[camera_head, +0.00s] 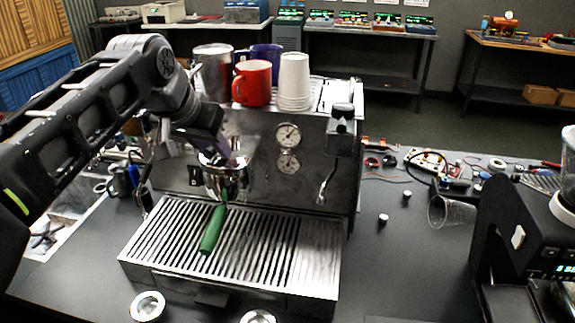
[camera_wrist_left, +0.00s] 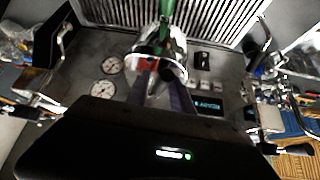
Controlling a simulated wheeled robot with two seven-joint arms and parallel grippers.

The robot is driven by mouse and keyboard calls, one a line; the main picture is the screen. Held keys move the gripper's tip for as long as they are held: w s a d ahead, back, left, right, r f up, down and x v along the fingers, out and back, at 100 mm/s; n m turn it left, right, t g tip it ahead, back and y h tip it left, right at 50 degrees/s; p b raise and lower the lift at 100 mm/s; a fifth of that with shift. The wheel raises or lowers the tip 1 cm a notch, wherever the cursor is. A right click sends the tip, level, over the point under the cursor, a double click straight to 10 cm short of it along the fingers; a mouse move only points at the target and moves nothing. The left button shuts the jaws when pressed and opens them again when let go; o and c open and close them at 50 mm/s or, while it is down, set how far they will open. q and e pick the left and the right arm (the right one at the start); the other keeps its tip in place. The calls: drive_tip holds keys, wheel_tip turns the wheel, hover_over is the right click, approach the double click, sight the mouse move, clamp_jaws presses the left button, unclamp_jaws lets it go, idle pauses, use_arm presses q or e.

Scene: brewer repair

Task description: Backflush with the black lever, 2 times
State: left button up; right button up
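The espresso machine (camera_head: 270,150) stands on the dark table. A portafilter with a green handle (camera_head: 213,230) sits at its chrome group head (camera_head: 222,180), handle pointing forward over the drip grate. My left gripper (camera_head: 236,160) is close at the group head, reaching down from the upper left. In the left wrist view its two dark fingers (camera_wrist_left: 164,92) are apart, with chrome of the group head (camera_wrist_left: 160,48) showing between and beyond them. I cannot clearly make out the black lever; the gripper and arm cover that area. My right gripper is in neither view.
A red mug (camera_head: 252,83), a metal pitcher (camera_head: 213,72) and stacked white cups (camera_head: 294,80) stand on the machine. A steam wand (camera_head: 327,180) hangs at its right. A grinder (camera_head: 530,220) stands at the right.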

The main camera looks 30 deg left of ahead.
use_arm(q)
drive_tip(key=shift+d+n, duration=0.25)
drive_tip(key=shift+n, duration=0.05)
drive_tip(key=shift+w+d+n+y, duration=0.25)
drive_tip(key=shift+d+n+y, duration=0.35)
drive_tip(key=shift+n, duration=0.2)
drive_tip(key=shift+w+d+n+g+y, duration=0.25)
drive_tip(key=shift+d+n+g+y, duration=0.2)
drive_tip(key=shift+n, duration=0.25)
drive_tip(key=shift+w+d+n+y, duration=0.35)
drive_tip(key=shift+d+n, duration=0.15)
drive_tip(key=shift+n, duration=0.3)
drive_tip(key=shift+o, duration=0.3)
